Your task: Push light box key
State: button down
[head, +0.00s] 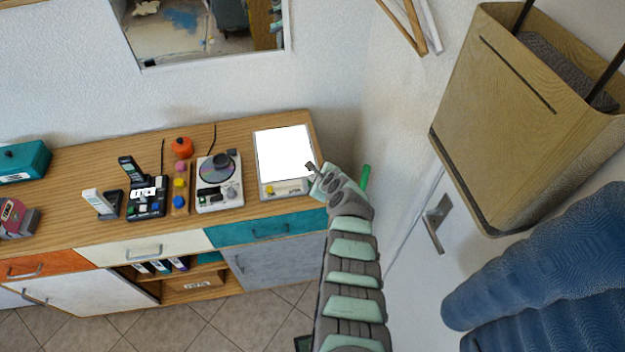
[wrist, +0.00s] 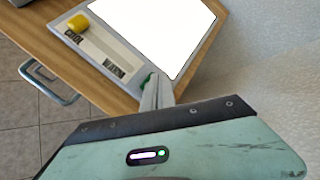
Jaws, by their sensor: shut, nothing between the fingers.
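The light box (head: 262,194) stands on the right end of the wooden sideboard, its big panel (head: 284,153) glowing white. On its front strip is a yellow key (head: 269,189), at the COOL end of a strip marked COOL and WARM in the wrist view. The yellow key (wrist: 78,23) shows there at the upper left. A small green part (wrist: 148,79) shows at the box's near corner, partly behind my fingers. My gripper (head: 309,166) is shut and empty at the right edge of the light box. Its fingers (wrist: 155,90) hide part of that corner; contact is unclear.
Left of the box on the sideboard (head: 235,211) stand a disc player (head: 217,180), a phone (head: 147,195) and coloured knobs (head: 180,182).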

notch_tip(320, 180, up, 6)
jog(key=p, duration=0.6)
jog(key=shift+r, duration=0.2)
jog(key=shift+f, duration=0.15)
